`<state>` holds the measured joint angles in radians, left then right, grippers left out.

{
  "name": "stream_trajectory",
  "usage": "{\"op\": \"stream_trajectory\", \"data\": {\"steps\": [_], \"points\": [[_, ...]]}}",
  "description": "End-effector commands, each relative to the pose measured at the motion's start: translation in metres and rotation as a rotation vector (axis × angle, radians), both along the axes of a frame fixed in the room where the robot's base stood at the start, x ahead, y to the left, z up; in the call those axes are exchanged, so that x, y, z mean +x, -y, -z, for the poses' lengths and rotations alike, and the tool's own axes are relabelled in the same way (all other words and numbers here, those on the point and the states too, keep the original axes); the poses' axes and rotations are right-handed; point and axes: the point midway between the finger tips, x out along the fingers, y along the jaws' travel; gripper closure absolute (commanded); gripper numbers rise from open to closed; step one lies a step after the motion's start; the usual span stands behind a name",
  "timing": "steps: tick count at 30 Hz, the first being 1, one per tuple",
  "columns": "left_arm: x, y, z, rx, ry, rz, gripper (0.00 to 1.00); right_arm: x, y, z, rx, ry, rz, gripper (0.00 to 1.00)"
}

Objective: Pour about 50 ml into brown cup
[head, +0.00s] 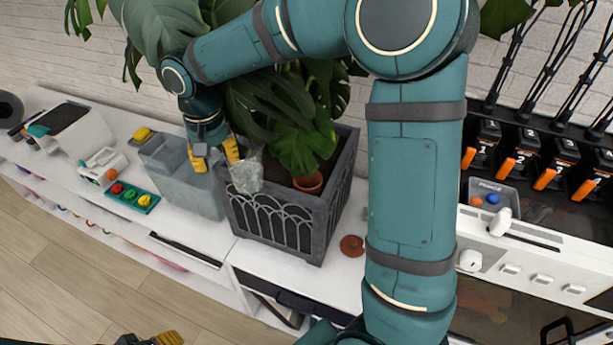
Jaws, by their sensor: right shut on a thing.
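My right gripper (216,155), with yellow fingertips, is shut on a clear, see-through vessel (246,172). It holds the vessel at the left edge of the grey planter, above the level of the shelf top. The vessel's contents and exact tilt cannot be made out. A small red-brown round thing (352,245), which looks like the brown cup, stands on the white top to the right of the planter, apart from the gripper. My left gripper (165,339) shows only partly at the bottom edge, far from both; its opening cannot be seen.
The grey planter (276,222) holds a large leafy plant and a terracotta pot (308,182). A translucent grey bin (190,185) stands beside it. A teal tray (130,197) with coloured pieces lies at left. A machine with numbered units (520,145) stands at right.

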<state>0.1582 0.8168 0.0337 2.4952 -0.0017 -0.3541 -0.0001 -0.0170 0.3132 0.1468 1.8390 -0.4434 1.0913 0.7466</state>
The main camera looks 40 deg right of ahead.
Motion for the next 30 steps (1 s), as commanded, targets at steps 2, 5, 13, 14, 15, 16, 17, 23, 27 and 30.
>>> {"op": "stream_trajectory", "data": {"steps": [2,5,13,14,15,16,17,23,27,30], "points": [[0.000,0.000,0.000,0.000,0.000,0.000,0.53,0.000,0.001,-0.001,0.007,0.004,0.001,1.00],[0.000,0.000,0.000,0.000,0.000,0.000,0.53,0.000,0.004,-0.002,0.027,0.009,0.003,1.00],[0.000,0.000,0.000,0.000,0.000,0.000,0.53,-0.005,0.015,-0.012,0.135,0.052,0.005,1.00],[0.000,0.000,0.000,0.000,0.000,0.000,0.53,-0.006,0.016,-0.014,0.152,0.059,0.006,1.00],[0.000,0.000,0.000,0.000,0.000,0.000,0.53,-0.007,0.019,-0.016,0.175,0.071,0.007,1.00],[0.000,0.000,0.000,0.000,0.000,0.000,0.53,-0.008,0.021,-0.014,0.195,0.074,0.007,1.00],[0.000,0.000,0.000,0.000,0.000,0.000,0.53,-0.008,0.023,-0.013,0.213,0.080,0.007,1.00],[0.000,0.000,0.000,0.000,0.000,0.000,0.53,-0.013,0.036,-0.011,0.330,0.126,0.007,1.00],[0.000,0.000,-0.001,0.000,0.000,0.000,0.53,-0.018,0.048,-0.021,0.419,0.162,0.008,1.00],[0.000,0.000,0.000,0.000,0.000,0.000,0.53,-0.020,0.055,-0.026,0.480,0.185,0.009,1.00]]}}
